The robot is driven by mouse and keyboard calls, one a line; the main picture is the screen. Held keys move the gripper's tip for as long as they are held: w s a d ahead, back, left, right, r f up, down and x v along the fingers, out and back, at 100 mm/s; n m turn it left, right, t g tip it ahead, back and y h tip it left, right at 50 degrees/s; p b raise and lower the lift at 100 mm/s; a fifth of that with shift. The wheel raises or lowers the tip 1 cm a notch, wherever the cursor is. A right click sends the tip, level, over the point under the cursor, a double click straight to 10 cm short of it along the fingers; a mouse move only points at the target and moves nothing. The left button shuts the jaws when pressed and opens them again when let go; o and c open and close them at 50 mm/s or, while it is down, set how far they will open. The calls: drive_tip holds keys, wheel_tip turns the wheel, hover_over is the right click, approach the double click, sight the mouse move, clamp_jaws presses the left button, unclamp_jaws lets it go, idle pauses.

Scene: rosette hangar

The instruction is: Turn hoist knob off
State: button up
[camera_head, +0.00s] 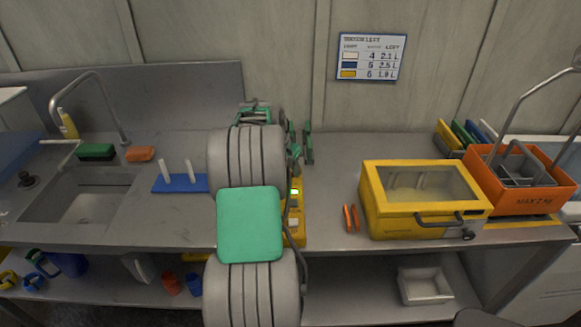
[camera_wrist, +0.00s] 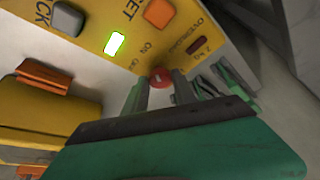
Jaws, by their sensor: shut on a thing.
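The hoist knob (camera_wrist: 161,78) is a small round red knob on a yellow control panel (camera_wrist: 180,48), next to the ON and OFF lettering. In the wrist view my gripper (camera_wrist: 159,87) has its grey fingers on either side of the knob, shut on it. A green lamp (camera_wrist: 115,43) on the panel is lit. In the head view the yellow hoist panel (camera_head: 296,237) stands on the bench just right of my arm. My arm hides the knob and the fingers there. The knob's exact angle is too small to read.
An orange button (camera_wrist: 158,13) and a grey button (camera_wrist: 68,18) sit on the panel near the lamp. Orange-handled pliers (camera_head: 351,218) and a yellow glass-lidded case (camera_head: 424,198) stand to the right. A blue pegged block (camera_head: 181,184) lies left of my arm.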

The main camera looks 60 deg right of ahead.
drive_tip(key=shift+w, duration=0.1)
clamp_jaws()
drive_tip(key=shift+n+b, duration=0.3)
drive_tip(key=shift+n, duration=0.1)
drive_tip(key=shift+n+t+b, duration=0.4)
drive_tip(key=shift+n+b, duration=0.05)
drive_tip(key=shift+n, duration=0.05)
drive_tip(key=n, duration=0.1)
drive_tip(key=n+t+b, duration=0.1)
drive_tip(key=n, duration=0.1)
drive_tip(key=shift+s+b, duration=0.25)
drive_tip(key=shift+b, duration=0.05)
drive_tip(key=n, duration=0.2)
drive_tip(key=n+t, duration=0.1)
drive_tip(key=n, duration=0.1)
drive_tip(key=shift+s+d+t+y+b, duration=0.1)
drive_tip(key=shift+s+t+y+b, duration=0.05)
drive_tip(key=shift+t+y+b, duration=0.2)
drive_tip(key=shift+r+n+t+y, duration=0.1)
drive_tip(key=shift+n+t+y, duration=0.3)
drive_tip(key=shift+n, duration=1.2)
drive_tip(key=shift+d, duration=0.1)
drive_tip(key=o, duration=0.9)
unclamp_jaws()
drive_tip(key=shift+s, duration=0.1)
drive_tip(key=shift+c, duration=0.2)
